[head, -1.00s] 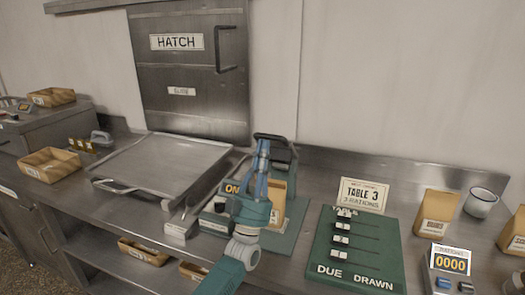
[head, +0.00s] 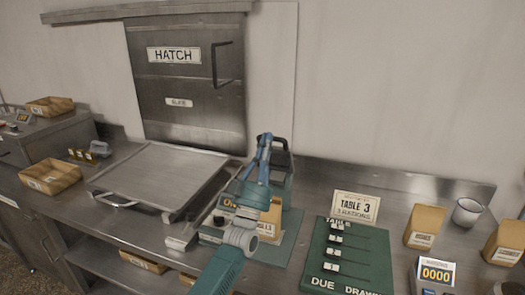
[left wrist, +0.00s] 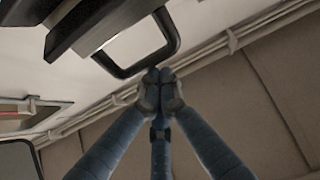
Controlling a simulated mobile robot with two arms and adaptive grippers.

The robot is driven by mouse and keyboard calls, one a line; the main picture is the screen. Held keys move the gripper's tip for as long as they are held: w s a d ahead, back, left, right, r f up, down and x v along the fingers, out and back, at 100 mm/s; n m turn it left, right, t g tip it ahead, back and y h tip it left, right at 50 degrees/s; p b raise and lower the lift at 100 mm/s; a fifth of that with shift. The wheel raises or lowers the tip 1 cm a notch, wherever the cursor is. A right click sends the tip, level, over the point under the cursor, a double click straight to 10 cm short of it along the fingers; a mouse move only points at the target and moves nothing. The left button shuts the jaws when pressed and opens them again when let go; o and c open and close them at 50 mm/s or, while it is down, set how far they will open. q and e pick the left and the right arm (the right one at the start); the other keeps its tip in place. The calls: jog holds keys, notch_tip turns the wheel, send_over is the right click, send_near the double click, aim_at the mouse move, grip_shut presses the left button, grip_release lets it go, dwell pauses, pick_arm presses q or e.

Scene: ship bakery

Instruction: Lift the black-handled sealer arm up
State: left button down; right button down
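The sealer (head: 282,185) is a green machine on the counter, with its black handle (head: 284,141) at the top. In the left wrist view the black handle (left wrist: 130,71) is a loop hanging from a dark bar. My left gripper (head: 265,138) is at the handle's left side. In the left wrist view its fingertips (left wrist: 160,75) are together, right at the loop's lower corner. I cannot tell whether they pinch the handle or only touch it. A brown paper bag (head: 270,222) stands in the sealer, partly hidden by my left arm. My right gripper is not in view.
A steel tray (head: 160,172) lies left of the sealer, below the hatch (head: 190,85). A green board (head: 345,262) with sliders and a Table 3 card (head: 355,206) are on the right. The wall is close behind.

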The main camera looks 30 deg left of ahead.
pick_arm(q)
jog(key=w, duration=0.1)
jog(key=w+r, duration=0.1)
jog(key=w+p, duration=0.1)
jog(key=shift+w+a+r+g, duration=0.1)
jog(key=shift+a+r+g, duration=0.1)
jog(key=shift+a+g, duration=0.15)
jog(key=shift+w+a+r+g+p, duration=0.15)
jog(key=shift+w+r+g+p, duration=0.1)
jog(key=shift+w+p, duration=0.2)
jog(key=shift+w+f, duration=0.15)
jog(key=shift+w, duration=0.15)
